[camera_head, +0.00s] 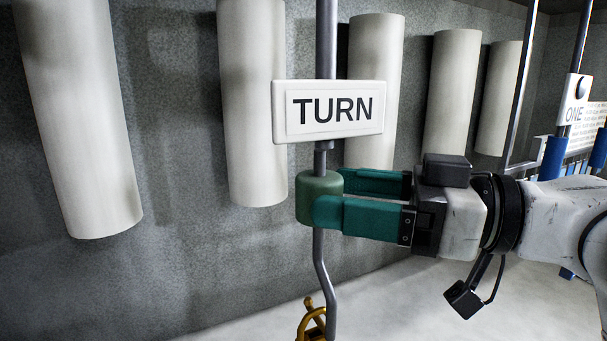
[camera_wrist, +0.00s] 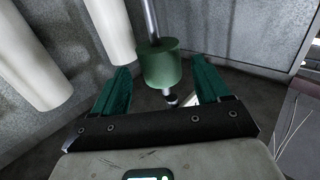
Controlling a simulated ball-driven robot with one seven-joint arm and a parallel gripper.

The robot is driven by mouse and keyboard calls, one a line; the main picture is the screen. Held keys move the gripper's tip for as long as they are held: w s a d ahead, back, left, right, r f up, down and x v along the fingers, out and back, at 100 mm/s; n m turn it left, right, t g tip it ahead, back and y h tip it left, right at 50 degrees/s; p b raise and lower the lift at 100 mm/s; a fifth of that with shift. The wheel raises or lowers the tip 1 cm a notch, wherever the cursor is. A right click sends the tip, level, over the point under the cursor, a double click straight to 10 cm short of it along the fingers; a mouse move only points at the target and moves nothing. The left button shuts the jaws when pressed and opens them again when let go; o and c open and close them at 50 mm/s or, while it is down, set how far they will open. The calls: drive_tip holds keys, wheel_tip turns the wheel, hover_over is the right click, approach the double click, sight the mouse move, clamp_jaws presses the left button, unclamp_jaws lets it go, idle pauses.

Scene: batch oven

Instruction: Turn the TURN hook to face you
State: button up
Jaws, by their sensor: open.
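The TURN hook hangs as a grey vertical rod (camera_head: 320,255) with a white sign (camera_head: 328,112) reading TURN and a green cylindrical grip (camera_head: 308,198) below the sign. The sign's lettering faces the head camera. The rod bends below the grip, and a yellow piece (camera_head: 311,322) shows at its lower end, cut by the frame edge. My gripper (camera_head: 327,200) comes from the right with its green fingers at the grip. In the wrist view the grip (camera_wrist: 160,64) stands between and just beyond the open fingertips (camera_wrist: 163,74). I cannot tell whether a finger touches it.
Several pale hanging cylinders (camera_head: 252,100) line the grey wall behind the hook. A ONE sign (camera_head: 575,100) on another rod with blue parts (camera_head: 554,157) stands at the right, behind my arm. The pale floor (camera_head: 410,300) below my gripper looks clear.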

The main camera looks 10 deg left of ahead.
sight(302, 190)
drive_tip(key=shift+w+a+p, duration=0.25)
drive_tip(key=shift+a+p, duration=0.1)
drive_tip(key=shift+a, duration=0.95)
drive_tip(key=shift+w+a+p, duration=0.2)
drive_tip(key=shift+a+p, duration=0.15)
drive_tip(key=shift+a, duration=0.95)
drive_tip(key=shift+c, duration=0.2)
drive_tip(key=c, duration=0.9)
